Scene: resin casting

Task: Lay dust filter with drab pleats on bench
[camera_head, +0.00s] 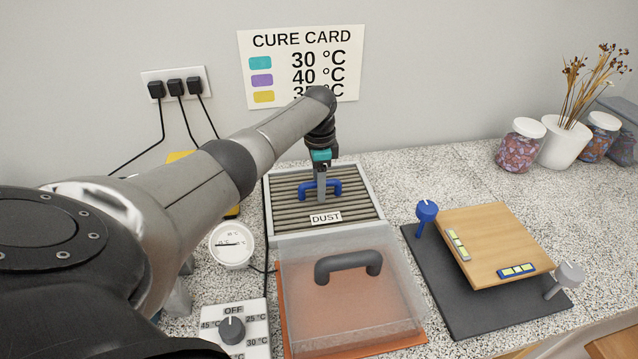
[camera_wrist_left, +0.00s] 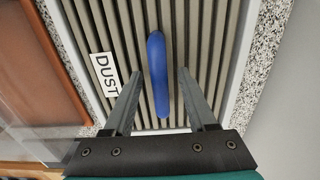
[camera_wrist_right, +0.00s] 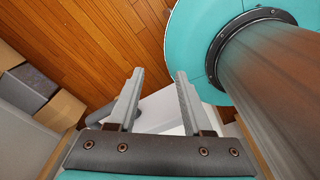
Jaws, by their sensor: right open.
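The dust filter (camera_head: 282,216) with drab grey-brown pleats, a pale frame and a "DUST" label lies at the back of the bench (camera_head: 440,170), behind the clear-lidded box. A blue handle (camera_head: 304,190) stands on its pleats. My left gripper (camera_head: 321,195) points down at this handle. In the left wrist view its fingers (camera_wrist_left: 158,92) are open, one on each side of the blue handle (camera_wrist_left: 157,75), with gaps showing. My right gripper (camera_wrist_right: 158,90) is open and empty above the floor, beside my own base and column; it is not in the head view.
A clear lid with a dark handle (camera_head: 348,264) covers an orange box in front of the filter. A dial thermostat (camera_head: 233,331) and round gauge (camera_head: 232,245) stand left. A wooden board (camera_head: 495,244) on a dark plate stands right. Speckled bench right of the filter is clear.

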